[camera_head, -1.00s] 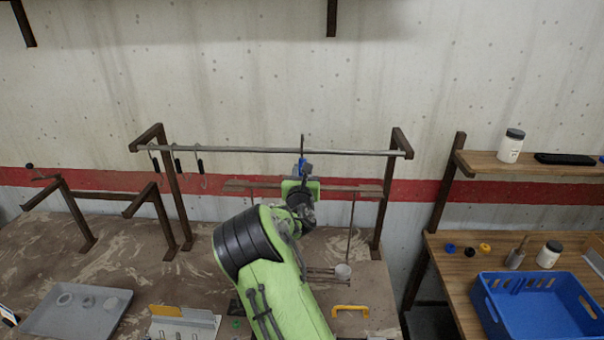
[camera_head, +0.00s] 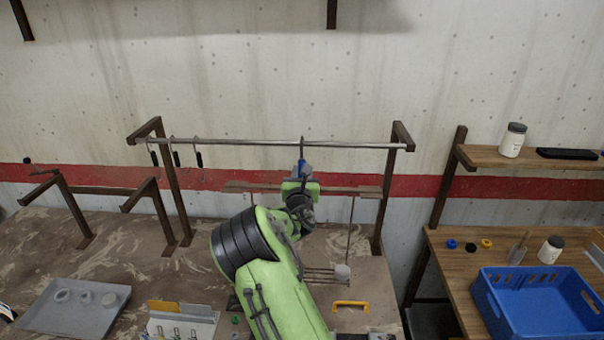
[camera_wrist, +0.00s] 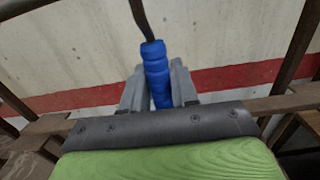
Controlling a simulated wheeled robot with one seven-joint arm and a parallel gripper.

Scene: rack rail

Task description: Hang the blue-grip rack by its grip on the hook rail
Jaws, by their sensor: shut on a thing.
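The blue grip (camera_head: 302,168) of the rack is upright between the fingers of my gripper (camera_head: 301,180). In the wrist view, both fingers (camera_wrist: 160,92) are closed on the blue grip (camera_wrist: 157,72). A dark curved hook (camera_head: 302,146) rises from the grip and overlaps the hook rail (camera_head: 250,145). I cannot tell whether it rests on the rail or is in front of it. The rack's brown crossbar (camera_head: 345,190) lies level behind my gripper. My arm hides the rack's left part.
Several small dark-handled hooks (camera_head: 176,155) hang at the rail's left end. Dark posts (camera_head: 383,200) support the rail. A grey tray (camera_head: 75,312), a file holder (camera_head: 182,320) and a yellow handle (camera_head: 350,304) lie on the table. A blue crate (camera_head: 535,300) stands right.

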